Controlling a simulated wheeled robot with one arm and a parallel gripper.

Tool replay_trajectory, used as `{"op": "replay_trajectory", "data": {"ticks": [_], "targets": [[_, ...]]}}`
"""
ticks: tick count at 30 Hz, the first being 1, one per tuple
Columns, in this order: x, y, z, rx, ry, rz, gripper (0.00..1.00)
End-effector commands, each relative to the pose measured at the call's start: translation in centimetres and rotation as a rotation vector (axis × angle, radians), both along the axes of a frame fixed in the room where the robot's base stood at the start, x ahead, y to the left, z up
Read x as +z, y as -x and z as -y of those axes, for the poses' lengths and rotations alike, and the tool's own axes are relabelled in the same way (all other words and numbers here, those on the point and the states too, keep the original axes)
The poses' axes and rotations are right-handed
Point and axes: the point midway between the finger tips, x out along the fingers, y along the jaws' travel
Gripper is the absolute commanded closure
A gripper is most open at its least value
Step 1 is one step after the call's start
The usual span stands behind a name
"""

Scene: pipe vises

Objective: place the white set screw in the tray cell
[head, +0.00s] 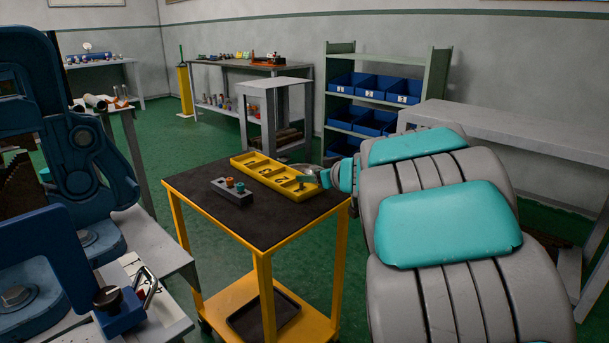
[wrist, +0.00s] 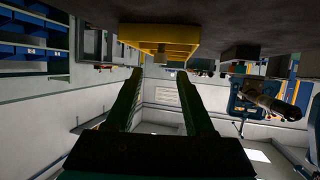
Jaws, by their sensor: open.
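The yellow tray (head: 246,163) lies on the dark top of a yellow cart, with several cells marked in dark signs. It also shows upside down in the wrist view (wrist: 158,30). My gripper (head: 308,180) is at the tray's right end, low and nearly level. In the wrist view its two fingers (wrist: 160,73) are spread apart, pointing at the tray. A small tan piece (wrist: 171,71) shows between the fingertips, apart from both; I cannot tell whether it is the white set screw. I cannot make out the set screw clearly in either view.
A grey block (head: 232,194) with an orange-brown and a teal piece on it stands left of the tray. The cart top's front part (head: 262,230) is clear. A blue machine (head: 75,150) stands at the left. Shelves with blue bins (head: 376,88) are behind.

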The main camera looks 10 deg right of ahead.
Motion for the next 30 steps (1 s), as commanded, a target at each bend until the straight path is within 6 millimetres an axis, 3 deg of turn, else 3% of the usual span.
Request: {"op": "replay_trajectory", "data": {"ticks": [6, 12, 30], "targets": [[1.6, 3.3, 1.4, -0.003, 0.0, 0.0, 0.46], [2.2, 4.9, 2.0, -0.002, 0.001, -0.001, 0.46], [2.2, 5.3, 2.0, 0.0, -0.001, -0.001, 0.46]]}}
